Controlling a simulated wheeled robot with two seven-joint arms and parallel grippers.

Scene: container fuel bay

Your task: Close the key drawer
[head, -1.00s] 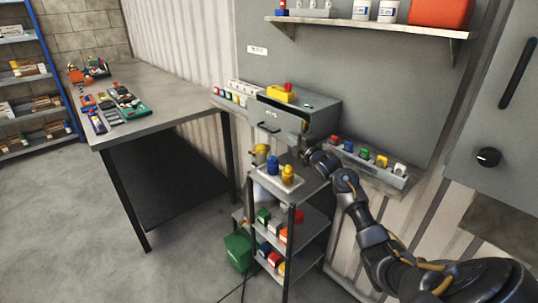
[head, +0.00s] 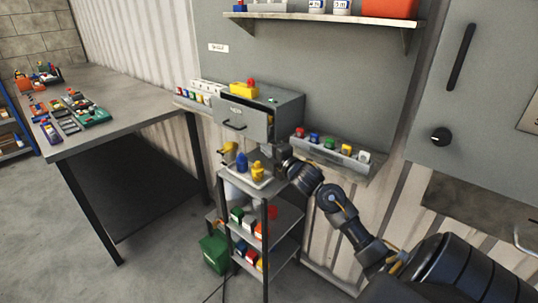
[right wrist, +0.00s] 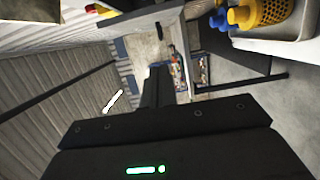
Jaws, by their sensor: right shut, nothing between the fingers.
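The key drawer (head: 240,117) is in a grey metal box (head: 285,105) on the wall ledge in the head view. It stands pulled out, with its dark handle (head: 233,125) on the front and an open gap along its right side. My right gripper (head: 281,151) is shut and empty, below and to the right of the drawer front, apart from it and close to the cart's top. Its fingertips are small and partly hidden in the head view. The right wrist view shows my dark gripper (right wrist: 155,86). My left gripper is not in view.
A narrow shelf cart (head: 264,220) stands below the drawer, with blue and yellow bottles (head: 257,170) in a tray on top. A rack of coloured items (head: 335,148) is right of the box. A yellow bin (head: 243,89) sits on the box. A workbench (head: 110,130) is at left.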

